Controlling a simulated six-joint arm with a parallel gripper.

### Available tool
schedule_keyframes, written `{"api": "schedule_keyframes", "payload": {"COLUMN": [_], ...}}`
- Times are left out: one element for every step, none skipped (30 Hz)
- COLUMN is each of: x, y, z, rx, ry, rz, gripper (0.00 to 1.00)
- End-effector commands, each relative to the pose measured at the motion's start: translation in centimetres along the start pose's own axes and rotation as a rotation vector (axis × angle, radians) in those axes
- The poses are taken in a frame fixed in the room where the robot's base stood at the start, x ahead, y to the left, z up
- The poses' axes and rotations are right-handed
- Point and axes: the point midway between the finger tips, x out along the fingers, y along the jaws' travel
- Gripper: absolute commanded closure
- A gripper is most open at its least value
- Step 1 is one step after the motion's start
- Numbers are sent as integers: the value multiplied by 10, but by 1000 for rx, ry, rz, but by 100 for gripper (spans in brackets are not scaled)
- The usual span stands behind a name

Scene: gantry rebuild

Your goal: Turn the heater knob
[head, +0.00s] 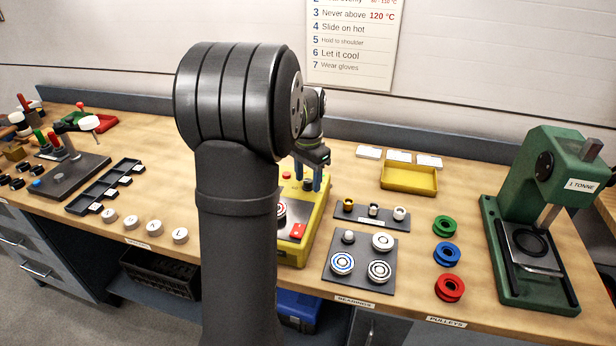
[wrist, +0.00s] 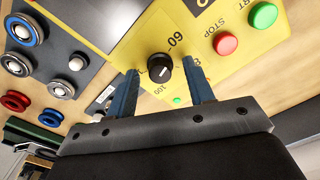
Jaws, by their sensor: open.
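The heater (head: 318,222) is a yellow box on the bench, partly hidden behind my arm in the head view. Its yellow panel (wrist: 185,48) fills the upper middle of the wrist view. The black heater knob (wrist: 160,67) has a white pointer line and printed numbers around it. My gripper (wrist: 164,78) is open, with one blue finger on each side of the knob and a gap visible on both sides. In the head view my gripper (head: 311,180) is over the far part of the heater; the knob is hidden there.
The heater also carries a red stop button (wrist: 226,43) and a green start button (wrist: 263,15) beside the knob. A bearing tray (head: 360,281) and coloured pulleys (head: 447,254) lie to the right. A green press (head: 545,220) stands at the far right. A yellow tray (head: 409,190) lies behind.

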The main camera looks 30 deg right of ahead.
Motion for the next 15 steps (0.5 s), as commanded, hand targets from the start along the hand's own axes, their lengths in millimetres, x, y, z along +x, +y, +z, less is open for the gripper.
{"api": "schedule_keyframes", "payload": {"x": [1,1,1,1,1,1,1,1,1,1,1,0,0,0,0], "y": [0,0,0,0,0,0,0,0,0,0,0,0,0,0,0], "z": [0,0,0,0,0,0,0,0,0,0,0,0,0,0,0], "rx": [0,0,0,0,0,0,0,0,0,0,0,0,0,0,0], "ry": [0,0,0,0,0,0,0,0,0,0,0,0,0,0,0], "rz": [0,0,0,0,0,0,0,0,0,0,0,0,0,0,0], "gripper": [52,52,52,52,52,52,52,56,64,70,75,83,89,95,96]}}
